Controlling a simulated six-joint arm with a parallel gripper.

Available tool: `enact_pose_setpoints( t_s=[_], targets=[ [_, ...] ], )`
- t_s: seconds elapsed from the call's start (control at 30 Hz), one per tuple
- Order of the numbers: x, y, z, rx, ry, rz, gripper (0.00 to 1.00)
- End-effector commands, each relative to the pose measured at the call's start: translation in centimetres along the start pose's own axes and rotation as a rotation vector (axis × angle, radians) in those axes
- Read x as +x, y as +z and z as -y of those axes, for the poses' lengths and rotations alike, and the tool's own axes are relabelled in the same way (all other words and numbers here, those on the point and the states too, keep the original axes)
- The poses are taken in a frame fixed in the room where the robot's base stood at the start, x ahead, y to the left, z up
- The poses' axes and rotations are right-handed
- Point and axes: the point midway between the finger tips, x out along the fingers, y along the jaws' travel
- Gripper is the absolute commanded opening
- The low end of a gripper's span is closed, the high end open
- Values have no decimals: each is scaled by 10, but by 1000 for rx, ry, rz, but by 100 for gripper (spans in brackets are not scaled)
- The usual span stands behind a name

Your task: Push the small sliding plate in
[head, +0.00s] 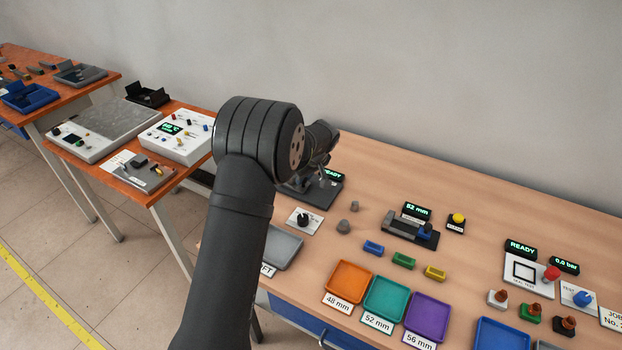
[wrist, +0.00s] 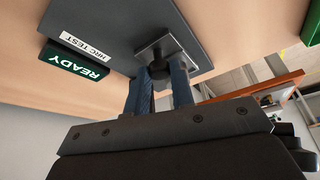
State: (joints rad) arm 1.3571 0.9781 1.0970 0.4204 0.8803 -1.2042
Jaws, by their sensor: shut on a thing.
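The small grey sliding plate (wrist: 168,50) sits on the dark base (wrist: 120,25) of the tester labelled HRC TEST in the wrist view. A dark rounded piece (wrist: 159,70) shows at the plate, between my fingers. My gripper (wrist: 163,76) has its two blue-padded fingers shut on this dark piece, close against the plate. In the head view the tester base (head: 318,196) lies at the wooden table's back left. My arm and gripper (head: 316,178) cover much of it there, and the sliding plate cannot be made out. How far in the plate sits is hard to tell.
A green READY display (wrist: 75,61) stands on the tester's edge. In the head view, a knob panel (head: 304,221), two small grey pieces (head: 343,227) and a 52 mm gauge (head: 410,229) are nearby. Coloured trays (head: 385,300) lie at the front.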

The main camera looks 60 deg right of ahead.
Motion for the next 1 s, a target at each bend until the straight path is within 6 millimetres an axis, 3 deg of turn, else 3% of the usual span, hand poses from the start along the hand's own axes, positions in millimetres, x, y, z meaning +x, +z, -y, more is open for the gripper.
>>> enact_pose_setpoints(
  t_s=[0.1,0.3,0.33,0.43,0.77,0.87,1.0],
  targets=[
    [4,-10,4,-2,1,0,0],
    [4,-10,5,-1,0,-2,0],
    [4,-11,5,-1,0,-3,24],
    [4,-11,5,-1,0,-3,43],
    [1,-9,4,0,1,-1,44],
    [-8,-9,4,0,1,-1,44],
    [-35,-9,3,-1,4,-3,44]
  ],
)
